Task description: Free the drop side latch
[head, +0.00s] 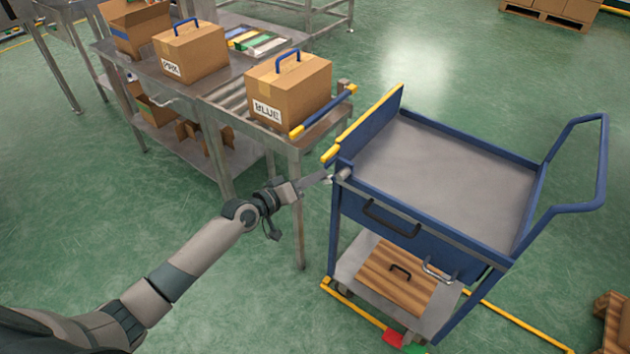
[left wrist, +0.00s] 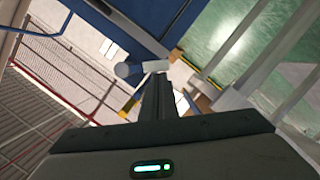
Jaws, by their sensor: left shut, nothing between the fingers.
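The blue cart (head: 440,235) stands at the right in the head view, with an empty grey top tray. Its drop side (head: 372,127), with a yellow top edge, stands up on the side facing the bench. The latch (head: 342,174) is a small grey round piece at the cart's near left corner. It seems to show in the left wrist view as a round knob with a pale block (left wrist: 155,66). My left gripper (head: 322,178) is shut and empty, its tips close beside the latch; whether they touch it I cannot tell. My right gripper is not in view.
A steel bench (head: 215,90) at the left carries the BLUE box (head: 290,90) and another handled box (head: 190,52). A blue and yellow bar (head: 325,112) lies along the bench end. A narrow gap separates bench and cart. A wooden panel (head: 395,278) lies on the cart's lower shelf.

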